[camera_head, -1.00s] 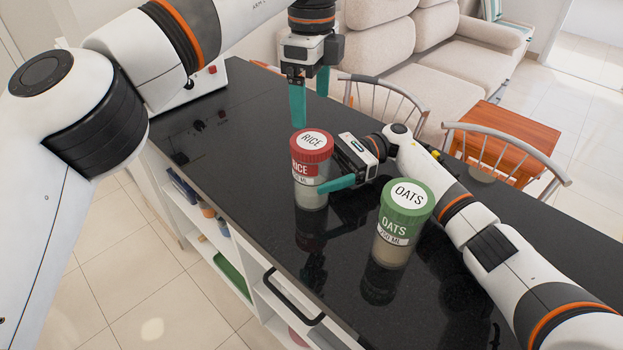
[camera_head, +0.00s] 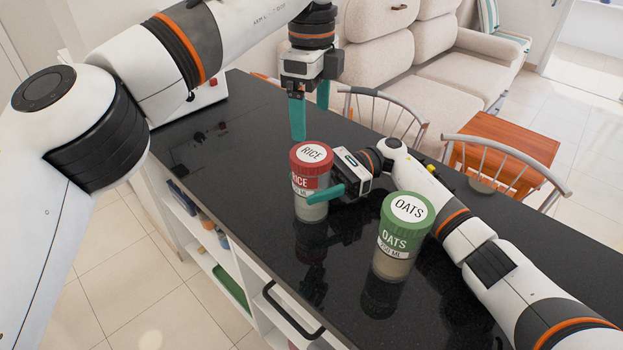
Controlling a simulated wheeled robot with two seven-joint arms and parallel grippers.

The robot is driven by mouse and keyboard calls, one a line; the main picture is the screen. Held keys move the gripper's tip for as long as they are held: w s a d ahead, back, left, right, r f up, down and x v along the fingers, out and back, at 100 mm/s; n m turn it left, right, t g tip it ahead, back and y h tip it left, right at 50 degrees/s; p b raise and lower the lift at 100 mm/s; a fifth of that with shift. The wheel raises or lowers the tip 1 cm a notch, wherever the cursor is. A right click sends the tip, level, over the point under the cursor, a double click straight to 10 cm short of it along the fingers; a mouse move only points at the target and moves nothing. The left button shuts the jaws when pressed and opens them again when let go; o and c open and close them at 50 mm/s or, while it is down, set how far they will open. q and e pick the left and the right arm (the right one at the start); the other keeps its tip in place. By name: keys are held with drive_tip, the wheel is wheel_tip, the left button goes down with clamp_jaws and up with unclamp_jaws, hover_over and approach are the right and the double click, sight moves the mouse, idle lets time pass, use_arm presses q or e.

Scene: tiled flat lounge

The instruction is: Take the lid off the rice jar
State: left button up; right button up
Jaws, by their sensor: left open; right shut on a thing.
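The rice jar (camera_head: 313,208) is a clear jar with a red lid (camera_head: 311,154) whose white top reads RICE. It stands upright on the black counter, and the lid is on it. My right gripper (camera_head: 320,194) is shut on the jar's body below the lid, coming from the right. One teal finger shows across the jar's front; the other is hidden. My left gripper (camera_head: 311,124) is open and empty, pointing down just above and behind the lid in the picture. Whether its fingertips touch the lid is hard to tell.
An oats jar (camera_head: 394,262) with a green lid stands to the right, close to my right arm. Metal-backed chairs (camera_head: 506,158) and an orange wooden table (camera_head: 515,143) are beyond the counter (camera_head: 225,170). The counter left of the rice jar is mostly clear.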

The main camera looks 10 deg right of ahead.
sight(311, 153)
use_arm(q)
drive_tip(key=m, duration=0.5)
use_arm(e)
clamp_jaws()
use_arm(q)
drive_tip(key=m, duration=3.4)
drive_tip(key=shift+m, duration=0.4)
drive_tip(key=shift+f+m, duration=0.3)
drive_tip(key=shift+f, duration=0.1)
wheel_tip(311, 153, down, 7)
drive_tip(key=shift+f, duration=0.15)
